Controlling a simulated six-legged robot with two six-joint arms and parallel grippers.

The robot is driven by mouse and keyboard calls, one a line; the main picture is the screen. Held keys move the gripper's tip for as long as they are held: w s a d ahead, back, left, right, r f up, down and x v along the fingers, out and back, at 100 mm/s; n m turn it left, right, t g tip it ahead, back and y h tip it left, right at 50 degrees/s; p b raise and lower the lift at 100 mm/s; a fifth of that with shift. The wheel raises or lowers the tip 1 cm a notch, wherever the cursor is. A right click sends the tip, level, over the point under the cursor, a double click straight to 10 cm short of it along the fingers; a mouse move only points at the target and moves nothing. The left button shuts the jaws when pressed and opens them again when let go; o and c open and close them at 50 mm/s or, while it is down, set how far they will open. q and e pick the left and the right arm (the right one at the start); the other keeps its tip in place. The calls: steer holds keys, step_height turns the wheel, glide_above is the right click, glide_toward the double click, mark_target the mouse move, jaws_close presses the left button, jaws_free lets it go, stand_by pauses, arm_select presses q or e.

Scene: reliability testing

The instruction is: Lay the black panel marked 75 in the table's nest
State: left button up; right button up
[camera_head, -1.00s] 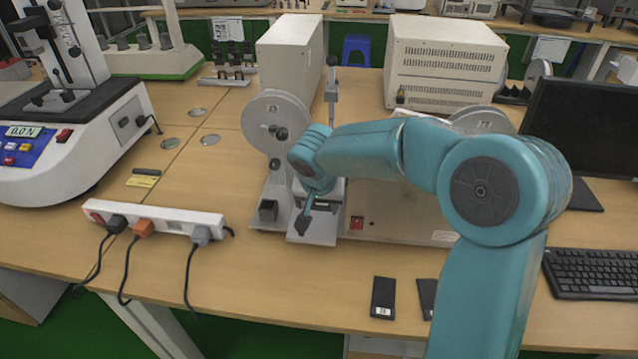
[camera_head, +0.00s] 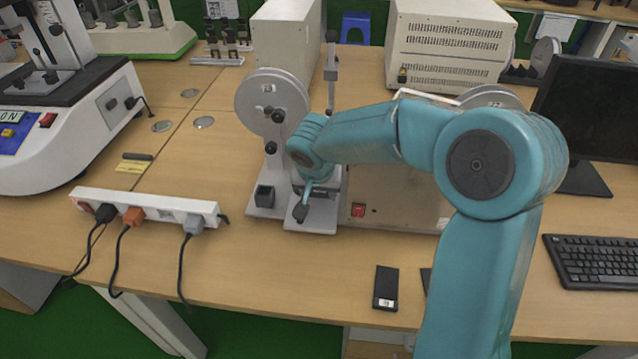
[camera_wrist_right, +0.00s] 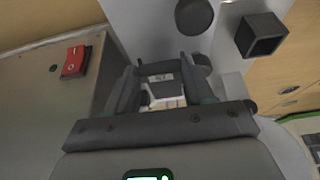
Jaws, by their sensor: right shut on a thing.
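A black panel (camera_head: 386,288) with a white label lies near the table's front edge; its number is too small to read. A second black panel (camera_head: 426,278) is mostly hidden behind my right arm. My right gripper (camera_head: 301,212) is low over the grey plate (camera_head: 312,224) of the bench tester. It also shows in the right wrist view (camera_wrist_right: 163,75), its fingers shut on a small dark piece. I cannot make out that piece's marking, nor tell whether it touches the plate. The nest is not clearly visible behind the gripper. My left gripper is out of view.
The tester's round grey disc (camera_head: 272,102) and upright rod (camera_head: 331,75) stand close behind my gripper. A white power strip (camera_head: 150,207) with cables lies left. A keyboard (camera_head: 600,262) and monitor (camera_head: 598,118) are right.

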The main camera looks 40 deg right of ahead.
stand_by(0.4)
steer(key=shift+b, duration=0.3)
stand_by(0.3)
steer(key=shift+f+b, duration=0.55)
steer(key=shift+b, duration=0.3)
steer(key=shift+f+b, duration=0.55)
steer(key=shift+b, duration=0.2)
